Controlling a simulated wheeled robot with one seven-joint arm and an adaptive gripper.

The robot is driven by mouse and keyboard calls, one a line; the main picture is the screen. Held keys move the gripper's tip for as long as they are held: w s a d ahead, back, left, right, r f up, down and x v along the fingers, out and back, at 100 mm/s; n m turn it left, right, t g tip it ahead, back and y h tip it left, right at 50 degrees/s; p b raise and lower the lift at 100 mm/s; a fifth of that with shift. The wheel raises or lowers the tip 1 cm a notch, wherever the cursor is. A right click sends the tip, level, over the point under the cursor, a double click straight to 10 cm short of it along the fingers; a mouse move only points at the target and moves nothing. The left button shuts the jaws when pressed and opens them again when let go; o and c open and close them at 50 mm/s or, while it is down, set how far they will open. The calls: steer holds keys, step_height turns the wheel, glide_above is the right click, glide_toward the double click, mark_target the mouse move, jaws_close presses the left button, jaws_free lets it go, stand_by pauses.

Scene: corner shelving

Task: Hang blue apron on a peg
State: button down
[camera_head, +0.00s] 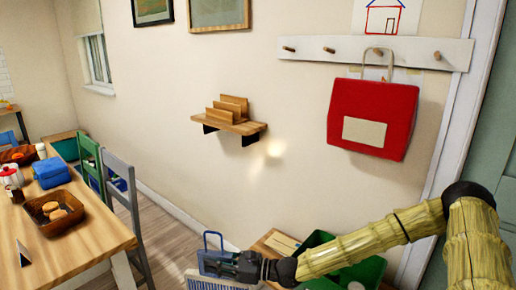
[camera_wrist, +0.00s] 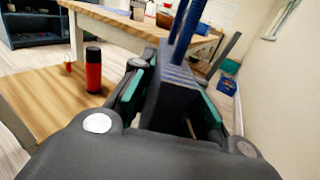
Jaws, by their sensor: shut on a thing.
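The blue apron (camera_head: 214,258) is in my gripper (camera_head: 236,266) at the bottom of the head view, with a thin blue loop standing up above it. In the wrist view, my gripper (camera_wrist: 172,98) is shut on its dark blue folded body (camera_wrist: 172,82), and two blue straps rise from it. Its lower part is hidden. A white peg rail (camera_head: 350,51) is on the wall at upper right, well above my gripper. Bare wooden pegs show at its left (camera_head: 289,48), left of centre (camera_head: 328,50) and right (camera_head: 437,55). A red bag hangs between the last two.
The red bag (camera_head: 350,98) hangs by a pale handle. A wall shelf (camera_head: 240,127) with a wooden holder juts out at centre. A green crate (camera_head: 366,272) is below my arm. A red bottle (camera_wrist: 93,72) stands on wood in the wrist view. A dining table (camera_head: 95,232) is left.

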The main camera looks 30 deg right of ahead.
steer(key=w+d+r+m+t+h+p, duration=0.2)
steer(key=w+d+r+p, duration=0.35)
steer(key=r, duration=0.25)
steer(key=w+d+r+m+t+h+p, duration=0.1)
steer(key=w+d+r+m+h+p, duration=0.1)
steer(key=w+d+r+p, duration=0.45)
steer(key=w+d+r+m+t+h+p, duration=0.1)
steer(key=w+d+r+m+t+p, duration=0.15)
steer(key=w+r, duration=0.55)
steer(key=w+d+r+m+h+p, duration=0.2)
steer(key=d+r+p, duration=0.3)
steer(key=r, duration=0.4)
steer(key=w+d+r+m+t+h+p, duration=0.1)
steer(key=d+r+h+p, duration=0.15)
steer(key=d+r, duration=0.5)
steer(key=w+d+r+m+h+p, duration=0.2)
steer(key=d+r+h+p, duration=0.15)
steer(key=r, duration=0.75)
steer(key=w+d+f+y, duration=0.1)
steer(key=w+d, duration=0.3)
steer(key=d, duration=0.6)
steer(key=shift+f+p, duration=0.2)
steer(key=shift+p, duration=0.15)
steer(key=shift+d, duration=0.1)
